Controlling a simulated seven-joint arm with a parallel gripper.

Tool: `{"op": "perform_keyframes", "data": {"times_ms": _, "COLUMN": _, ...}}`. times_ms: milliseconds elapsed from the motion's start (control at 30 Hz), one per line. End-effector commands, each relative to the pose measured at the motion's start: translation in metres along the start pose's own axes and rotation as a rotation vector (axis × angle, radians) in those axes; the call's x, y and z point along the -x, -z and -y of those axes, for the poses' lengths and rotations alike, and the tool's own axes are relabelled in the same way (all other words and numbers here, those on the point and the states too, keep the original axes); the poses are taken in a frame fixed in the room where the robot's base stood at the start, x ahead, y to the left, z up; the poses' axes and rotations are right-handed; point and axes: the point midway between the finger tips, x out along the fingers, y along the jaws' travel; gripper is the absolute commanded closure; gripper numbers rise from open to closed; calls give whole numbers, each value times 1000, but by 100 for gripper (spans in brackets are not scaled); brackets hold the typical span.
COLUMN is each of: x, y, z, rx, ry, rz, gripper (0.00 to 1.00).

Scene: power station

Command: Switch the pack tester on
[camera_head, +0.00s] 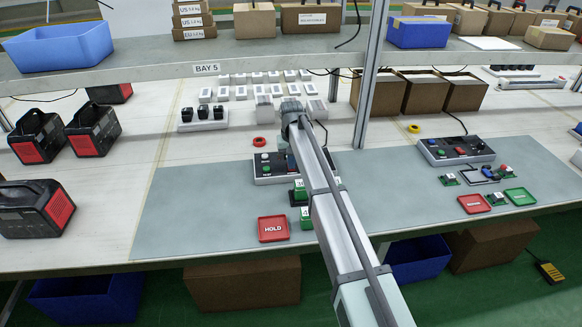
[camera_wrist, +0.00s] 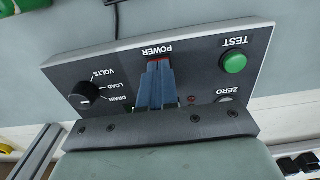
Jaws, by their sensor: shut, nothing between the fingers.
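The pack tester (camera_wrist: 110,62) fills much of the wrist view, its lettering upside down. It has a green TEST button (camera_wrist: 233,62), a ZERO button (camera_wrist: 226,95) and a black VOLTS/LOAD/DRAIN knob (camera_wrist: 84,95). A red part of the POWER switch (camera_wrist: 158,60) shows just past the tips of my gripper (camera_wrist: 158,70). The gripper is shut and empty; the fingers hide most of the switch. I cannot tell whether they touch it. A tester (camera_head: 268,167) shows in the head view, partly behind my arm, which hides the gripper there.
A red HOLD tray (camera_head: 273,228) and green blocks (camera_head: 300,190) lie near my arm. A second panel (camera_head: 455,150) stands to the right. A shelf (camera_head: 180,62) and its upright (camera_head: 369,80) are behind. The mat's left part (camera_head: 195,205) is clear.

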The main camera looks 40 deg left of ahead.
Motion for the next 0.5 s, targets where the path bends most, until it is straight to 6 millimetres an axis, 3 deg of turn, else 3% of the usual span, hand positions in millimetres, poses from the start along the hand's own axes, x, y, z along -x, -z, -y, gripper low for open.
{"op": "perform_keyframes", "data": {"times_ms": 500, "x": 25, "y": 0, "z": 0, "rx": 0, "ry": 0, "rz": 1, "gripper": 100}}
